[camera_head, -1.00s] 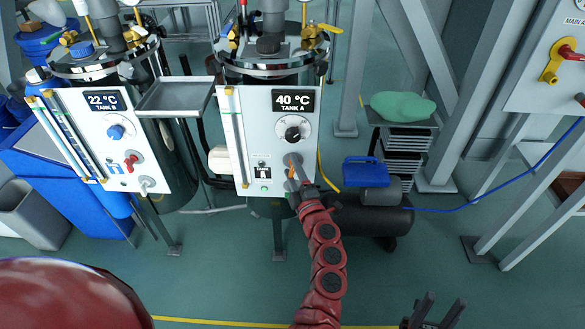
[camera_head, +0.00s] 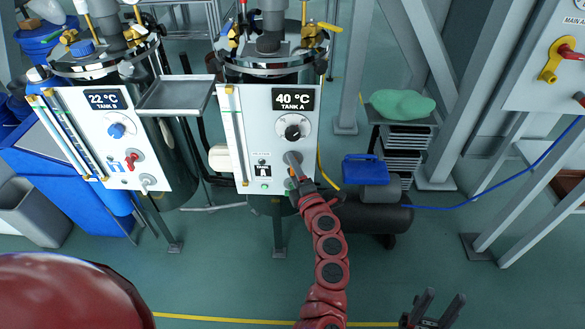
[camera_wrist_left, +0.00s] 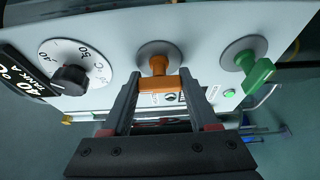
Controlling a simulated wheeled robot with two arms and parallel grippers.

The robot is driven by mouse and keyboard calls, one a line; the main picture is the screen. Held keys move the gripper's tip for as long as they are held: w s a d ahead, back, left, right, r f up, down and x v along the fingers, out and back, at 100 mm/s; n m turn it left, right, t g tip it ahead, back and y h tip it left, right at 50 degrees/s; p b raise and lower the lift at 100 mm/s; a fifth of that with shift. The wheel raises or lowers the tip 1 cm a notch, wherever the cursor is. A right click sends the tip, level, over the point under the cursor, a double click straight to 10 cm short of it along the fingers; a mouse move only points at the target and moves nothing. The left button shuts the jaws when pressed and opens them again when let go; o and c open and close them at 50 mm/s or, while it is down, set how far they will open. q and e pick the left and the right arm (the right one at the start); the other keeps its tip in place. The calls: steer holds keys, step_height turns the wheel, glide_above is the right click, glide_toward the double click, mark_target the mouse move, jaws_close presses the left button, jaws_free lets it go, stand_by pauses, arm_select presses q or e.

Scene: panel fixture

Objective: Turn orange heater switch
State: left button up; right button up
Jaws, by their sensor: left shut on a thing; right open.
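The orange heater switch (camera_head: 294,171) is on the white Tank A panel (camera_head: 228,125), below the black dial. In the left wrist view the orange switch (camera_wrist_left: 158,70) has a round grey base, and its bar lies across between my fingers. My left gripper (camera_wrist_left: 160,88) is shut on the orange bar, one finger on each side. In the head view my left gripper (camera_head: 297,182) is at the panel's lower right and partly hides the switch. My right gripper (camera_head: 437,308) is open and empty at the bottom edge, away from the panel.
A green handle (camera_wrist_left: 258,74) sits beside the orange switch in the wrist view. The black temperature dial (camera_head: 293,132) is above it. Tank B's panel (camera_head: 100,120) stands at left, with a grey tray (camera_head: 172,96) between the tanks. A blue-topped compressor (camera_head: 365,172) is at right.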

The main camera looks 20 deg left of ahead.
arm_select(q)
steer(key=o, duration=1.4)
steer(key=p+v, duration=0.3)
steer(key=v, duration=1.4)
steer(key=shift+s+d, duration=0.1)
steer(key=shift+d, duration=0.1)
